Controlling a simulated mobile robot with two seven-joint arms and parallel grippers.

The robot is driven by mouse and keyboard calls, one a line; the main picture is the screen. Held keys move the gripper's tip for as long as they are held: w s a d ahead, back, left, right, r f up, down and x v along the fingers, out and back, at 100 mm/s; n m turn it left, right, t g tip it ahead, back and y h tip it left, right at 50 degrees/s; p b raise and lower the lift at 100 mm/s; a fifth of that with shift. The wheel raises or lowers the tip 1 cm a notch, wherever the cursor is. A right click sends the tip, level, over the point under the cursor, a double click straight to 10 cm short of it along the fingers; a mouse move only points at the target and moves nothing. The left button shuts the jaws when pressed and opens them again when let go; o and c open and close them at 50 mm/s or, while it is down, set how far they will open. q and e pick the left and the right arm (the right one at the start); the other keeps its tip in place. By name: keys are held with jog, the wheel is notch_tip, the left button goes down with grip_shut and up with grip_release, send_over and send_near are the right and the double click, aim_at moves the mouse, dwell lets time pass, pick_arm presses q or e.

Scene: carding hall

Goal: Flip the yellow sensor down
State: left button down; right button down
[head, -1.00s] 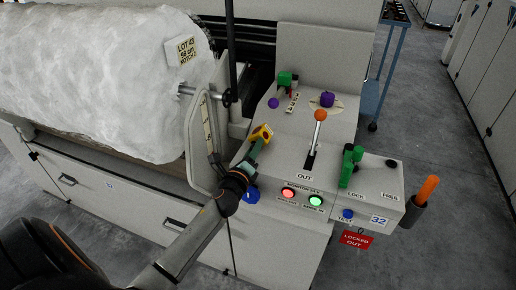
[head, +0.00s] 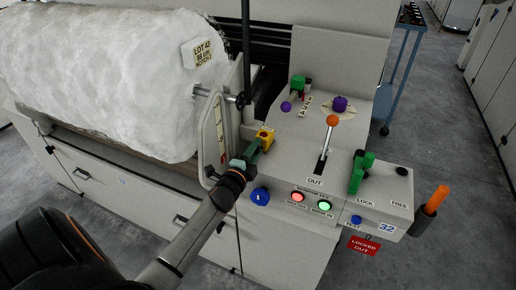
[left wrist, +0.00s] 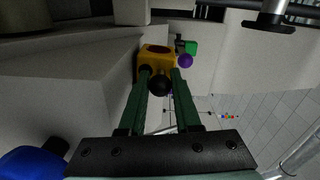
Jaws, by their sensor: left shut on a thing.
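The yellow sensor (head: 265,136) is a small yellow block with a dark top, at the left edge of the grey control panel, beside the roll guard. My left gripper (head: 254,150) reaches it from the lower left, with its green fingers at the sensor. In the left wrist view, the yellow sensor (left wrist: 157,55) is at the fingertips, and a black ball knob (left wrist: 160,86) on its near side sits between the fingers of my left gripper (left wrist: 160,84). The gripper is shut on the sensor by this knob. My right gripper does not show.
A blue knob (head: 260,196) is just below the left gripper. The orange-topped lever (head: 332,121), the green handle (head: 360,172) and lit red and green buttons are to the right.

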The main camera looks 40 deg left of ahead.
pick_arm(q)
jog(key=shift+a+f+n, duration=0.1)
jog(key=shift+n, duration=0.3)
jog(key=c, duration=0.6)
grip_release()
